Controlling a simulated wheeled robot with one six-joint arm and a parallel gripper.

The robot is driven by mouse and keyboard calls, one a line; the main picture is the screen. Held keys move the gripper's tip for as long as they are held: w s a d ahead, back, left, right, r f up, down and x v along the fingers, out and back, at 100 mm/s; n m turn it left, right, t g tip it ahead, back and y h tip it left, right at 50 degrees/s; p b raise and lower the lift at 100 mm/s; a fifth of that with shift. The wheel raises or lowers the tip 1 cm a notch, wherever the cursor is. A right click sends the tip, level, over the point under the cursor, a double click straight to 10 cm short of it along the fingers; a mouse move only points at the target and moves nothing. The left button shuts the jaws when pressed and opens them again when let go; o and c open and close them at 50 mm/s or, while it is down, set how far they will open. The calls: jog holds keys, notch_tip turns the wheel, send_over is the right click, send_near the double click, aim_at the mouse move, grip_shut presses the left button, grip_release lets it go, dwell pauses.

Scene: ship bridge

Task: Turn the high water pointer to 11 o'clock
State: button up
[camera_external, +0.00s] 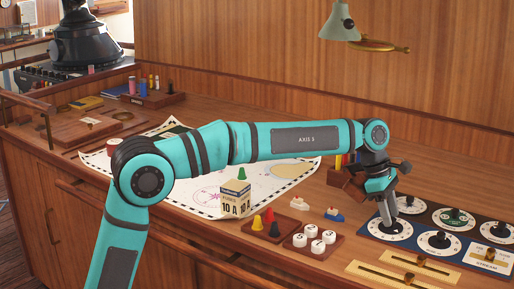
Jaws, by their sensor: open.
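A dark blue panel (413,241) at the right holds several round white dials with dark pointer knobs. I cannot read which dial is the high water one. My gripper (388,214) points down over the left dial (390,230) of the panel, its fingers just above or at the dial's middle. It is open. It hides that dial's pointer, so I cannot tell the pointer's direction or whether the fingers touch it. Other dials show behind (454,219) and to the right (438,242). A plate marked "STREAM" (487,260) is at the panel's right corner.
Brass sliders (405,272) lie in front of the panel. Left of it are small model boats (334,214), a tray of white discs (300,249), a tray of coloured cones (285,227), a fuse box (235,200) and a chart (193,190). A lamp (343,22) hangs above.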

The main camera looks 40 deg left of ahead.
grip_shut()
jog(key=shift+m, duration=0.3)
